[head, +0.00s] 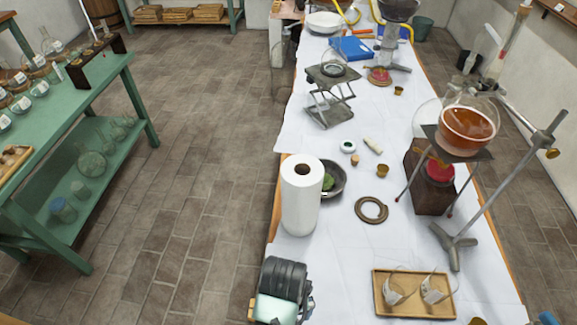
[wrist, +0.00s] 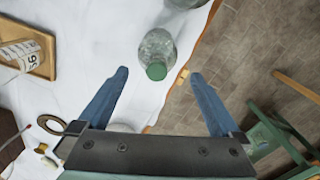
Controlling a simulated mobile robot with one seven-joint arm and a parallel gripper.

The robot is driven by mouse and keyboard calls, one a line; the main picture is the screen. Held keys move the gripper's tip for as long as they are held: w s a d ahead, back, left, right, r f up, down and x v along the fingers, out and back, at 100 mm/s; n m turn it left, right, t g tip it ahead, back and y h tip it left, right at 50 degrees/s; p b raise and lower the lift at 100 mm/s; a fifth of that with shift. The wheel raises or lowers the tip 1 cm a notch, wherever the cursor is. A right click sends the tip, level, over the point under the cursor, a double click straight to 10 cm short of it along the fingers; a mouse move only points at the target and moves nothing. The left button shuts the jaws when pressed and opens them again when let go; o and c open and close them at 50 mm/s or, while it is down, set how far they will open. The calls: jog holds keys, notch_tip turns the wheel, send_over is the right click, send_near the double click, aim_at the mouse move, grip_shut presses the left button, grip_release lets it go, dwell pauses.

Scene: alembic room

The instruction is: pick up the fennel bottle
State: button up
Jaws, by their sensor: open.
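A clear bottle with a green cap (wrist: 157,52) stands near the table edge in the wrist view. No label on it is readable, so I cannot tell for sure that it is the fennel bottle. My gripper (wrist: 160,74) is open, with a blue finger on each side of the cap in the picture and nothing held. I cannot tell how far above the cap the fingertips are. In the head view my gripper (head: 283,288) is at the table's near left edge, and I cannot make out this bottle there.
A wooden tray (head: 413,312) with labelled glassware lies to the right. A paper roll (head: 301,200), a dark bowl (head: 340,180) and a ring (head: 371,210) stand farther along. A green bench (head: 95,85) holds several labelled bottles.

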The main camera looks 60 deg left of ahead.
jog(key=shift+w+d+f+p, duration=0.1)
jog(key=shift+d+f+p, duration=0.1)
jog(key=shift+f, duration=1.5)
jog(key=shift+d+f+p, duration=0.15)
jog(key=shift+f+p, duration=0.05)
jog(key=shift+f, duration=1.45)
jog(key=shift+r, duration=0.1)
grip_shut()
